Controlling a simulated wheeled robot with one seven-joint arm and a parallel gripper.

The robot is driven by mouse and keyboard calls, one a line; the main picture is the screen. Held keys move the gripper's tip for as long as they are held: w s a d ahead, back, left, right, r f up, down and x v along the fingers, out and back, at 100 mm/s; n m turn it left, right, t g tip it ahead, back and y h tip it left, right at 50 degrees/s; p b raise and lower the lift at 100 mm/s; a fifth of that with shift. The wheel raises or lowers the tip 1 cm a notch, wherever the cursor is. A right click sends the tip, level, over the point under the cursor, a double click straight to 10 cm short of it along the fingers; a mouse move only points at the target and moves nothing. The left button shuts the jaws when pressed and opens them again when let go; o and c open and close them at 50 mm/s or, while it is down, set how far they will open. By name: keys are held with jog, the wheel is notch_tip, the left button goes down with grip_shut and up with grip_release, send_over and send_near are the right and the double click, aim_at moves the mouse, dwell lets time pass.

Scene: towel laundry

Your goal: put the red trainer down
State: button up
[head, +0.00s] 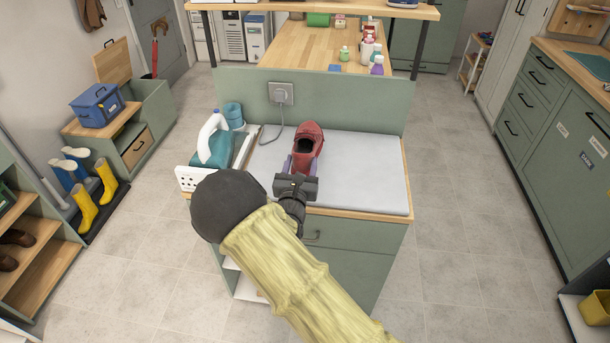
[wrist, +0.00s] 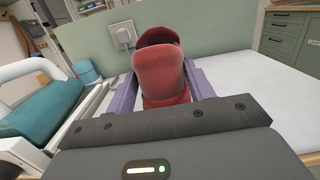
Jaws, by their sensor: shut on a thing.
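The red trainer (head: 308,143) is at my gripper (head: 303,165), over the light grey ironing pad (head: 364,168) on the green cabinet. In the wrist view the red trainer (wrist: 164,75) stands between the purple fingers of my gripper (wrist: 165,92), which are shut on it. Its heel end faces the wrist camera, and its opening shows in the head view. I cannot tell whether its sole touches the pad; the gripper body hides the lower part.
A teal and white iron (head: 213,145) stands left of the trainer, with a blue cup (head: 234,116) behind it. A socket (head: 281,93) with a cord is on the green back panel (head: 345,100). The pad's right side is clear.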

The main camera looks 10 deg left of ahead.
jog(key=shift+f, duration=0.5)
jog(key=shift+f, duration=2.15)
jog(key=o, duration=1.2)
jog(key=shift+c, duration=0.2)
jog(key=s+f+b, duration=0.1)
jog(key=s+b, duration=0.1)
jog(key=s, duration=1)
jog(key=shift+a, duration=0.25)
